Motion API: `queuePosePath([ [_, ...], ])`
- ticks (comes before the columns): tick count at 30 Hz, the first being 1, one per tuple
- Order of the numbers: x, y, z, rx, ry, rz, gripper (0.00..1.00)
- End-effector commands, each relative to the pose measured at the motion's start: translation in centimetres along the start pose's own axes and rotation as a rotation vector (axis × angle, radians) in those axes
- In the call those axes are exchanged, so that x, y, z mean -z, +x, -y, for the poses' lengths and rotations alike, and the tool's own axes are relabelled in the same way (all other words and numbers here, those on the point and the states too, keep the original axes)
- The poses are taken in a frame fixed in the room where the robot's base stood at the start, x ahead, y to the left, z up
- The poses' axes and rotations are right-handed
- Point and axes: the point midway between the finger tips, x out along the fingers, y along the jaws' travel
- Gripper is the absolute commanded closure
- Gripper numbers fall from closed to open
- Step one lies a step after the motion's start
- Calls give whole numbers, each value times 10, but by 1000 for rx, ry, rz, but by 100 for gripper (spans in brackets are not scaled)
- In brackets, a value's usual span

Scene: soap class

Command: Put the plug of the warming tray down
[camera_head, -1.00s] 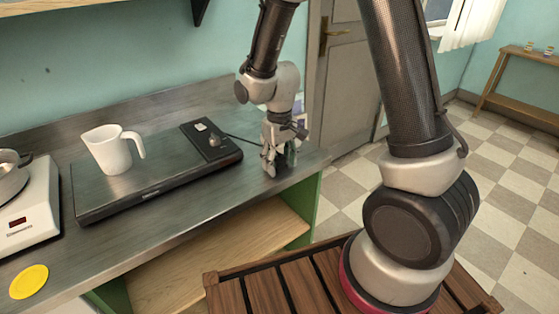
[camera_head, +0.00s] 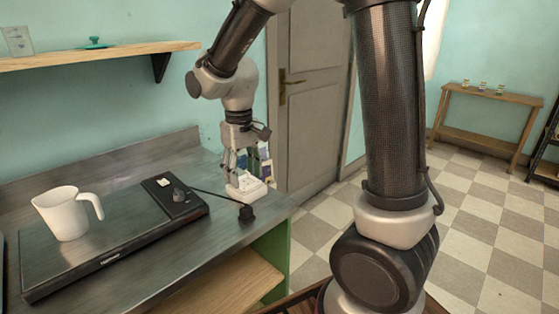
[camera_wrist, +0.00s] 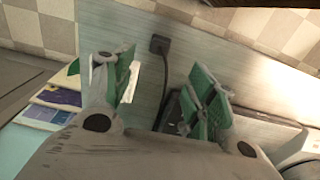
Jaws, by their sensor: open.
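The plug (camera_head: 246,213) is a small black block on the steel counter near its right end, with nothing gripping it. Its dark cable runs back to the warming tray (camera_head: 125,222), a flat dark-edged slab on the counter. In the wrist view the plug (camera_wrist: 160,45) shows beyond the fingers, with the cable (camera_wrist: 163,78) running down from it. My gripper (camera_head: 242,176) is above the counter, behind and apart from the plug. Its green-padded fingers (camera_wrist: 160,92) are spread wide in the wrist view, with nothing held between them.
A white mug (camera_head: 66,214) stands on the warming tray. A white block (camera_head: 249,188) sits just under my gripper. Leaflets (camera_head: 262,165) are at the counter's back right. A wall shelf (camera_head: 100,55) is above. The counter's right edge is close to the plug.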

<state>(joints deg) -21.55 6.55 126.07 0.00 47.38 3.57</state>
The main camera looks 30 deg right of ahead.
Motion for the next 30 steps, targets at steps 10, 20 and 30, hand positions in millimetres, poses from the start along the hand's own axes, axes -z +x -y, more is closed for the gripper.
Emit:
queuePosePath([
  [10,-81,-76,-52,-3,128,-155,44],
  [20,-206,-116,-82,-45,287,-340,44],
  [30,-227,-116,-83,-57,314,-372,44],
])
